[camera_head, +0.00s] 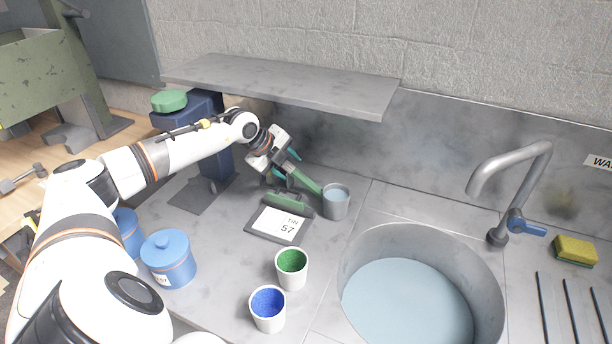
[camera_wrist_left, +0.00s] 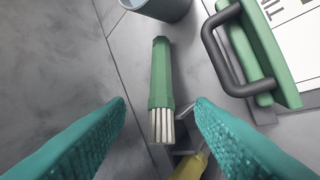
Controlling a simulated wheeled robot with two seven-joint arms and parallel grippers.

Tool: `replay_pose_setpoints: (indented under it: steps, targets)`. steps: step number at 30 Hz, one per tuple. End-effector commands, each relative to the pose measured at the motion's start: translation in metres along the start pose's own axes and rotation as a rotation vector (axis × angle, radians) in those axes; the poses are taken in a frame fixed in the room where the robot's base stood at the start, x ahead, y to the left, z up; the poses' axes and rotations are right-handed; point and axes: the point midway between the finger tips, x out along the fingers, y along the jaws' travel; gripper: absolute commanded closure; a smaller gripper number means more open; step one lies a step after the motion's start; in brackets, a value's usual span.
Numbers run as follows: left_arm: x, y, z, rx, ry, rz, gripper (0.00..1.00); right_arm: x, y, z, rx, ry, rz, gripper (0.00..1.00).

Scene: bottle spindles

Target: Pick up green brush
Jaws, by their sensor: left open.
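The green brush (camera_head: 306,182) has a long green handle and lies at a slant on the grey counter, close beside a grey cup (camera_head: 335,203). In the left wrist view the green brush (camera_wrist_left: 161,80) points away from me, its pale bristles nearest. My left gripper (camera_head: 286,164) is open, with teal fingers. In the wrist view the left gripper's fingers (camera_wrist_left: 161,105) stand on either side of the bristle end, apart from it. I cannot tell how far above the brush they are. My right gripper is not in view.
A dark plate with a "TIN 57" card (camera_head: 279,223) and a green bar with a black handle (camera_wrist_left: 240,55) lies beside the brush. A grey shelf (camera_head: 290,82) hangs behind my arm. White cups (camera_head: 291,275), blue canisters (camera_head: 168,262) and a round sink (camera_head: 345,270) stand nearer.

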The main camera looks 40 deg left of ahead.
Motion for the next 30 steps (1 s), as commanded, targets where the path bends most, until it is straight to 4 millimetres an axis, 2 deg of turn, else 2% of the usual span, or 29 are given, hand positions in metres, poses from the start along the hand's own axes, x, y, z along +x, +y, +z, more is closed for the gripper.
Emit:
replay_pose_setpoints:
  steps: [8, 13, 16, 25, 26, 30]
  targets:
    - [0.023, 0.001, 0.002, 0.000, -0.001, 0.001, 0.51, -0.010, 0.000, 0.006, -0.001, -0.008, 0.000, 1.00]
    - [0.048, -0.001, 0.008, -0.001, -0.002, 0.001, 0.51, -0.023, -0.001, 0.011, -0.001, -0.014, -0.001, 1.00]
    - [0.062, -0.002, 0.007, -0.002, -0.001, 0.001, 0.51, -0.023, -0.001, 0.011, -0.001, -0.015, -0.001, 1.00]
    - [0.069, -0.003, 0.006, 0.002, 0.001, 0.001, 0.51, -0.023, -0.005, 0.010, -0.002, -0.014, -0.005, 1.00]
    - [0.069, -0.003, 0.006, 0.002, 0.001, 0.001, 0.53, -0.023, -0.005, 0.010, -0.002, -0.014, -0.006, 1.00]
    - [0.069, -0.003, 0.006, 0.001, 0.001, 0.000, 0.76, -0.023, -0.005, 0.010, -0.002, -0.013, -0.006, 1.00]
